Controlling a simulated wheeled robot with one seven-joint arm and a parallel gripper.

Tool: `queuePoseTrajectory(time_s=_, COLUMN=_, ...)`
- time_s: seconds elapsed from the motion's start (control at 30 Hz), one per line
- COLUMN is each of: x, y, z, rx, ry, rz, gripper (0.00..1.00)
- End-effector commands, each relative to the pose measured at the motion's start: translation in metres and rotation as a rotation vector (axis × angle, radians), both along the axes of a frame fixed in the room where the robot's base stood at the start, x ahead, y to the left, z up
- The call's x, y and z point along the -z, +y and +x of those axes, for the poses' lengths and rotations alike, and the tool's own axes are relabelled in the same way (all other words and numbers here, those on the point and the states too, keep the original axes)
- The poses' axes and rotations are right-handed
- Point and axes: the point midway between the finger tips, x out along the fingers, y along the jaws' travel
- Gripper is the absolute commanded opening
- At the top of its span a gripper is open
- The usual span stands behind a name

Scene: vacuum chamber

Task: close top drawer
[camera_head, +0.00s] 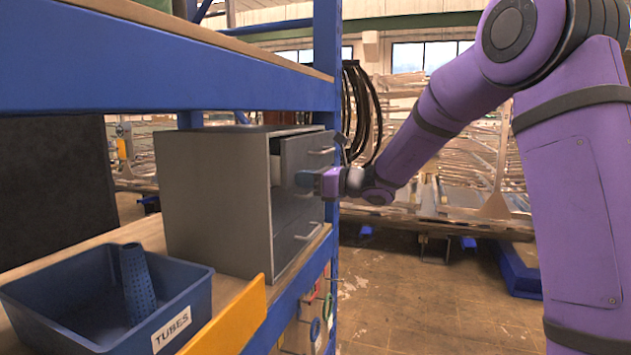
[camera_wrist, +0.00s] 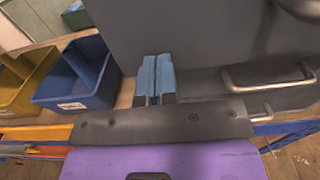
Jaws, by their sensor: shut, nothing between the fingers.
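A grey drawer cabinet (camera_head: 215,195) stands on the shelf. Its top drawer (camera_head: 305,150) is partly pulled out, with a dark gap behind its front and a bar handle on it. The lower drawers (camera_head: 297,235) look flush or nearly so. My gripper (camera_head: 306,179) is at the drawer fronts, below the top handle, with blue fingers pressed together and empty. In the wrist view the closed fingers (camera_wrist: 156,76) point at a grey surface (camera_wrist: 190,40), with a bar handle (camera_wrist: 268,78) to their right. I cannot tell whether they touch it.
A blue bin (camera_head: 60,300) marked TUBES holds a blue perforated tube (camera_head: 137,283) beside the cabinet. A yellow plate (camera_head: 235,318) edges the shelf. A blue rack post (camera_head: 327,60) stands close behind the drawer. The wrist view also shows a yellow bin (camera_wrist: 22,85).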

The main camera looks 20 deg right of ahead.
Motion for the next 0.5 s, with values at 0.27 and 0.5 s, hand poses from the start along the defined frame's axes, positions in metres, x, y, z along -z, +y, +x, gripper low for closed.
queuePoseTrajectory(time_s=0.27, x=0.0, y=0.001, z=0.001, rx=0.0, ry=0.0, rz=0.0, gripper=0.0)
queuePoseTrajectory(time_s=0.5, x=0.001, y=0.014, z=0.01, rx=-0.002, ry=0.001, rz=0.0, gripper=0.0)
